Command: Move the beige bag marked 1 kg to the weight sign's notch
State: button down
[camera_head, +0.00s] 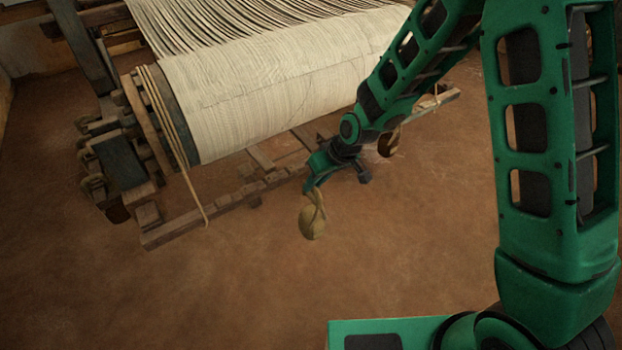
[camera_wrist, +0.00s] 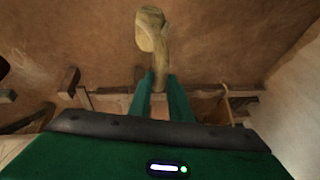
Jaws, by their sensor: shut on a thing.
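A beige bag (camera_head: 312,222) with a narrow neck hangs below my gripper (camera_head: 316,187) in the head view, clear of the floor. My gripper is shut on its neck, in front of the notched wooden beam (camera_head: 228,199). In the wrist view, the bag (camera_wrist: 150,32) lies beyond the tips of my gripper (camera_wrist: 159,80), its neck running between the two green fingers. No 1 kg mark can be read on it. The beam also crosses the wrist view (camera_wrist: 105,97). I cannot make out a weight sign, so I cannot tell which notch is its own.
A second, brownish bag (camera_head: 387,144) hangs near the beam's right part, partly behind my arm. The loom's cloth roll (camera_head: 270,85) lies above and behind the beam. A rope (camera_head: 190,185) hangs down at the left. The earthen floor (camera_head: 230,290) in front is clear.

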jog(key=shift+s+d, duration=0.35)
jog(key=shift+s, duration=0.25)
jog(key=shift+s+d, duration=0.35)
jog(key=shift+s, duration=0.2)
jog(key=s+d+r, duration=0.1)
jog(key=s+d, duration=0.4)
jog(key=s, duration=0.2)
jog(key=shift+s+d, duration=0.2)
jog(key=shift+s, duration=0.2)
jog(key=shift+d, duration=0.1)
dwell(0.4)
